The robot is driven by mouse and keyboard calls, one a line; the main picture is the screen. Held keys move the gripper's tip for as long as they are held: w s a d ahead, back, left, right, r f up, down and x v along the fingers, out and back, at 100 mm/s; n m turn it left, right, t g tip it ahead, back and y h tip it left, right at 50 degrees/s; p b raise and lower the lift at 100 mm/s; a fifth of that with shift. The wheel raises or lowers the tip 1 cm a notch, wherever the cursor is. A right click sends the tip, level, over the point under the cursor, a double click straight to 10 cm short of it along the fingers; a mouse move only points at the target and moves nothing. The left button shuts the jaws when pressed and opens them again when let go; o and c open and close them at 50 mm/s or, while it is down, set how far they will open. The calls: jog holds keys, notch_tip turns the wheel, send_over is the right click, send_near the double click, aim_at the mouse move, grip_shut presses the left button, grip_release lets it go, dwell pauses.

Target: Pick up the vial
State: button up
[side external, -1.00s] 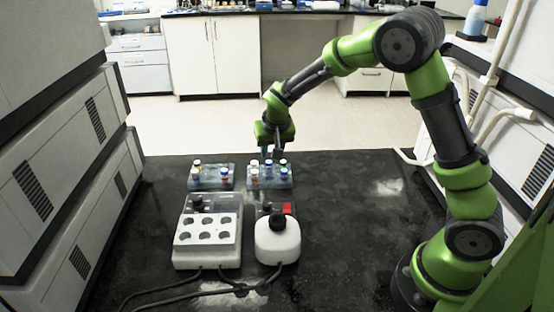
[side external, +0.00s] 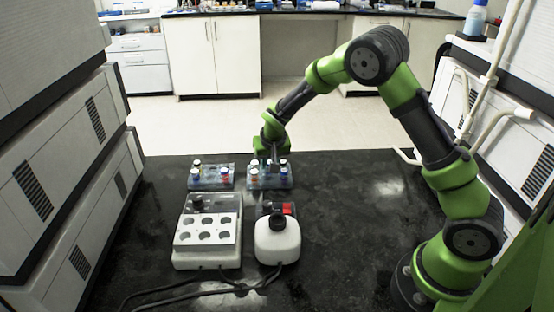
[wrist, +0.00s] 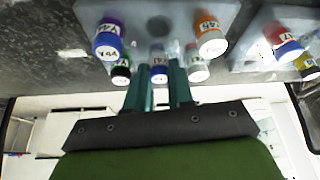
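Several capped vials stand in two clear racks.
The left rack (side external: 211,184) with several vials stands close beside. Cables lie at the front. The table (side external: 360,220) is clear to the right.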

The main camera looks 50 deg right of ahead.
grip_shut()
notch_tip(320, 180, up, 10)
dwell(0.3)
